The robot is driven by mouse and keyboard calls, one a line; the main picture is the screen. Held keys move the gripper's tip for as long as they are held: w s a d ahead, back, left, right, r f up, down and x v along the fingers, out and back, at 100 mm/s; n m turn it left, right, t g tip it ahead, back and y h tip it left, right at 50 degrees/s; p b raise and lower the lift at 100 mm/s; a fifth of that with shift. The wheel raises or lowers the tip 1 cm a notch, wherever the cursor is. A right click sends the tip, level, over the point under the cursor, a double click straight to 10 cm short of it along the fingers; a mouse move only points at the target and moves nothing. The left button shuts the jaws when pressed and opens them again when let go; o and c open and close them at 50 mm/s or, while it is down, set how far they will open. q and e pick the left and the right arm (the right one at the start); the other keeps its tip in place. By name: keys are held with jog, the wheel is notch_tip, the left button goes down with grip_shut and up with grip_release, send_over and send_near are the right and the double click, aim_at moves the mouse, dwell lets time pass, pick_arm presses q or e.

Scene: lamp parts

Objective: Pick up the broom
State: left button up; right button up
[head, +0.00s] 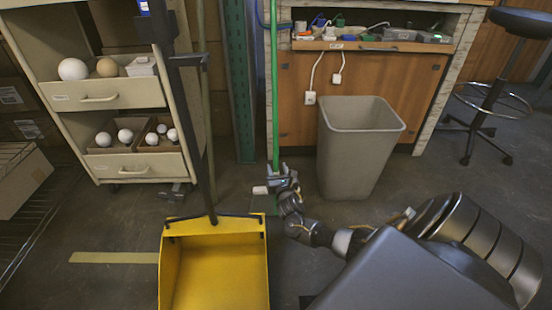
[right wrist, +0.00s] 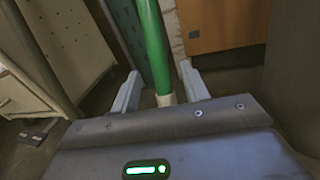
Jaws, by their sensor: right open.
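The broom's green handle (head: 274,80) stands nearly upright in the head view, in front of the wooden cabinet. In the right wrist view the green handle (right wrist: 154,45) runs down between my two fingers, ending in a pale section near the gripper's body. My right gripper (head: 270,181) is at the lower part of the handle. In the right wrist view the gripper (right wrist: 160,88) is open, with one finger on each side of the handle and visible gaps. The broom's lower end is mostly hidden behind my gripper and arm. My left gripper is not in view.
A yellow dustpan (head: 215,270) with a tall black handle (head: 203,140) stands left of my right gripper. A grey bin (head: 358,145) stands close on the right. A drawer cart (head: 110,95) holding white balls is at left. A stool (head: 495,90) is far right.

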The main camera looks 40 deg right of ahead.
jog(key=b+x, duration=0.3)
jog(key=shift+w+d+f, duration=0.2)
jog(key=shift+w, duration=0.05)
jog(key=shift+w+d+r, duration=0.15)
jog(key=shift+w+d, duration=0.05)
jog(key=shift+w, duration=0.15)
jog(key=shift+r, duration=0.1)
grip_shut()
